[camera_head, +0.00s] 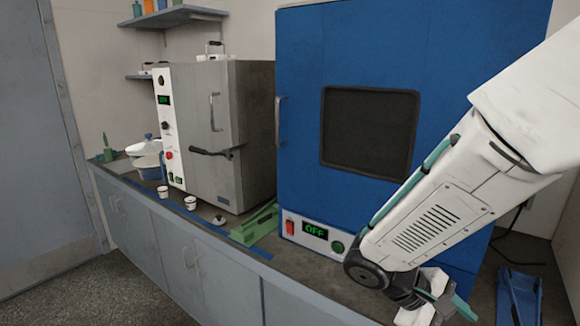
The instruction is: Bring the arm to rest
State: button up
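My arm (440,205) reaches in from the upper right, white with teal strips, and slants down to the left in front of the blue oven. My gripper (432,300) is at the lower right, low over the counter and partly cut off by the bottom edge. Its pale parts show beside a grey-green piece (462,305). I cannot tell whether that piece is part of the gripper or a thing behind it. The fingertips are not clear, so whether it is open or shut cannot be told.
A blue oven (300,130) reading OFF stands close behind my arm. Left of it are a grey oven (245,130), a green holder (255,225), small white cups (190,203) and a blue-white bowl (148,167) on the counter (130,180). A blue stand (518,295) is at right.

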jog(key=s+a+r+m+t+y, duration=0.2)
jog(key=s+r+m+t+y, duration=0.2)
jog(key=s+r+m+y, duration=0.3)
jog(key=s+r+y, duration=0.3)
jog(key=r, duration=0.2)
jog(key=shift+a+r, duration=0.15)
jog(key=shift+s, duration=0.1)
dwell(0.6)
